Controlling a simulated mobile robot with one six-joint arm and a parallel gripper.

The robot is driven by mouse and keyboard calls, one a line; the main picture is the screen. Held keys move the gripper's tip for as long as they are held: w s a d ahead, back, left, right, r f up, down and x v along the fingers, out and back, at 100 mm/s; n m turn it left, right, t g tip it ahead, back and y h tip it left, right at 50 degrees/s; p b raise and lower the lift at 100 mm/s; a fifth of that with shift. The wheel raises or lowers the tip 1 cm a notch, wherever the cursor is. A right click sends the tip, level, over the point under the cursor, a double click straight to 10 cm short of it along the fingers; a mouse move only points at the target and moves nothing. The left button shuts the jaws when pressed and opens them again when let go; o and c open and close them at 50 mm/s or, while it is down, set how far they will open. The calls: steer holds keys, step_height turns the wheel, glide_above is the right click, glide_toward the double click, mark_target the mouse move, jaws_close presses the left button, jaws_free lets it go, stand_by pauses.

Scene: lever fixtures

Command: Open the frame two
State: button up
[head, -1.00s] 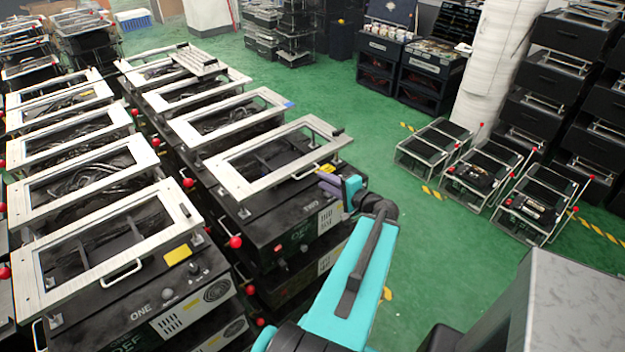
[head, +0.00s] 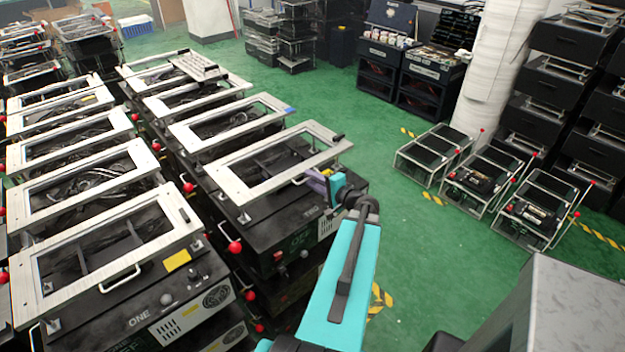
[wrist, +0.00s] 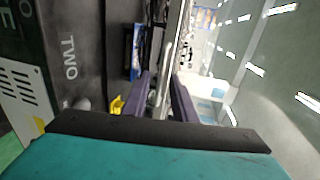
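My gripper (head: 318,182) has purple fingers and is at this handle, at the box's right side. In the wrist view the fingers (wrist: 162,100) are spread, with a thin metal bar (wrist: 167,70) running between them. A gap shows between the fingers; whether they touch the bar is unclear. The word TWO on the box (wrist: 100,60) shows at left.
Box ONE's frame (head: 165,250) lies nearby at lower left, and more framed boxes (head: 225,125) stand close behind frame two. Red ball levers (head: 235,248) stick out between the rows. The green floor (head: 420,240) to the right is clear up to low racks (head: 480,175).

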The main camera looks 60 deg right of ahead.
jaws_close()
stand_by(1.4)
